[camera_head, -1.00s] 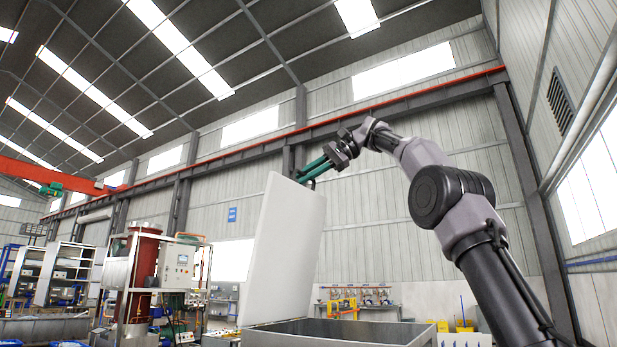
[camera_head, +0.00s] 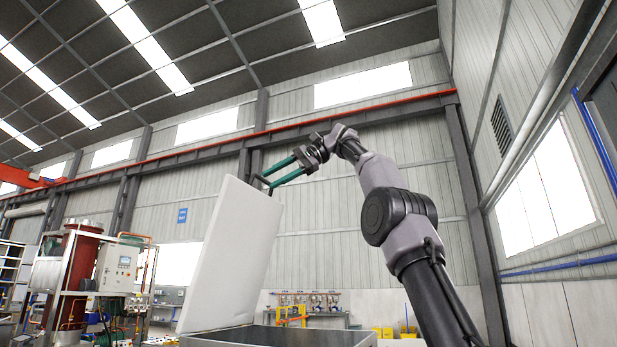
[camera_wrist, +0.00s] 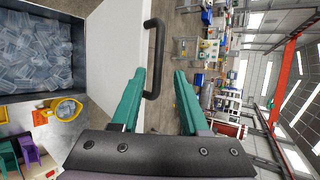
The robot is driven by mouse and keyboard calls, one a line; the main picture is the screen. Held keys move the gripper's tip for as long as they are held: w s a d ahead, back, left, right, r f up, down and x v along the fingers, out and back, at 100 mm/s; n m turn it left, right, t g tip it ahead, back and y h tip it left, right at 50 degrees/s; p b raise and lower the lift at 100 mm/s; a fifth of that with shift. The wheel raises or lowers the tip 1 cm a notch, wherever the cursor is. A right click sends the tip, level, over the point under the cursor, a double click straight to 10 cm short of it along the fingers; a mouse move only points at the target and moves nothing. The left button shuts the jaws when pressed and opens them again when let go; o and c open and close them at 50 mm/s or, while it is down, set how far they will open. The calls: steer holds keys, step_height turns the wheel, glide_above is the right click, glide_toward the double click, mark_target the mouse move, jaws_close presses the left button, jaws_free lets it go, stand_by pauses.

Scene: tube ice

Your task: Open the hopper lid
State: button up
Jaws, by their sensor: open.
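The white hopper lid (camera_head: 232,255) stands raised and steeply tilted at the left edge of the metal hopper (camera_head: 330,338) in the head view. The lid also shows in the wrist view (camera_wrist: 115,45), with its dark bar handle (camera_wrist: 159,50) on the edge. My gripper (camera_head: 269,179) has green fingers and is at the lid's upper right corner. In the wrist view the fingers are apart and the handle bar lies in the gap between them, closer to the left finger. Contact with the handle cannot be told. Clear ice pieces (camera_wrist: 35,50) fill the open hopper in the wrist view.
A yellow scoop (camera_wrist: 65,108) with ice is at the hopper's edge. Green and purple bins (camera_wrist: 25,150) are at lower left. A red tank machine (camera_head: 70,270) with a control panel stands at far left. Air around the raised lid looks clear.

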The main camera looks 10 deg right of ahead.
steer(key=s+d, duration=0.2)
steer(key=d, duration=0.7)
steer(key=shift+d+r, duration=0.15)
steer(key=shift+d, duration=0.15)
steer(key=shift+s, duration=0.1)
